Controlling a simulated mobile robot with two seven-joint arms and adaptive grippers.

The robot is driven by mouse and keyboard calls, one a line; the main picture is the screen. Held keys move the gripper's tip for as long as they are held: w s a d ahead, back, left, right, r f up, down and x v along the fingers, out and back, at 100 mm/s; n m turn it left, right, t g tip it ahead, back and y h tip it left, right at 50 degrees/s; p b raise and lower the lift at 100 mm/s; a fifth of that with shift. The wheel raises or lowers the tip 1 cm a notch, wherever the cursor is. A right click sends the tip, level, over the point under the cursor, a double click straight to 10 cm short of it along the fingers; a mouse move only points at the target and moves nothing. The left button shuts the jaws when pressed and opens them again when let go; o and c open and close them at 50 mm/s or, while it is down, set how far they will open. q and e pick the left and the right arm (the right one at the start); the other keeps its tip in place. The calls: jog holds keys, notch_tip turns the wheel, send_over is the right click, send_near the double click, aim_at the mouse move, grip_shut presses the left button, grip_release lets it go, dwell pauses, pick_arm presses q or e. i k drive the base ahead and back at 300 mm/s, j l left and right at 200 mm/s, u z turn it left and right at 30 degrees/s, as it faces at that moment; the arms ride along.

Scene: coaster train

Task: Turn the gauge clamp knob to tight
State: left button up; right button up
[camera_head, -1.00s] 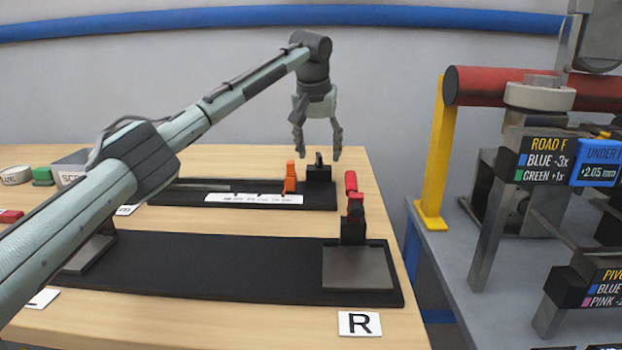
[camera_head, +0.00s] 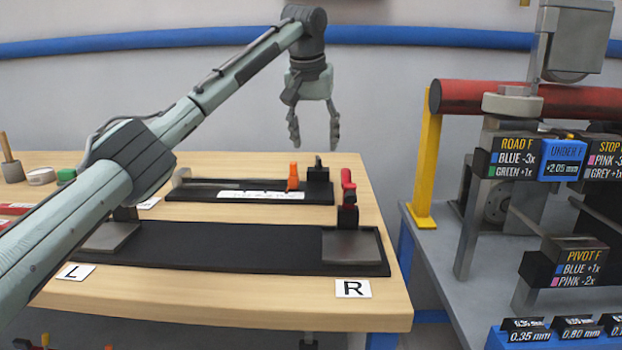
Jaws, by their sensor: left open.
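The gauge (camera_head: 184,189) is a long black base with a white scale strip at the back of the wooden table. An orange upright piece (camera_head: 293,178) stands on it, and a black end block (camera_head: 319,182) with a small upright top is at its right end. I cannot tell which of these is the clamp knob or how it is turned. My left gripper (camera_head: 315,143) points down, open and empty, above the gauge's right end and apart from it. My right gripper is not in view.
A longer black fixture (camera_head: 230,248) lies in front, with a red-handled clamp (camera_head: 347,197) at its right end and R (camera_head: 353,289) and L (camera_head: 75,272) cards. A yellow post (camera_head: 427,160) and a machine stand on the grey bench (camera_head: 430,245) to the right.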

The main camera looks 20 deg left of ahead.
aim_at(317, 165)
jog(key=k+l, duration=0.15)
jog(key=k, duration=0.15)
jog(key=k+l, duration=0.15)
jog(key=k, duration=0.2)
jog(key=i+l, duration=0.55)
jog(key=i, duration=0.15)
jog(key=i+l, duration=0.55)
jog(key=i+z, duration=0.05)
jog(key=i, duration=0.05)
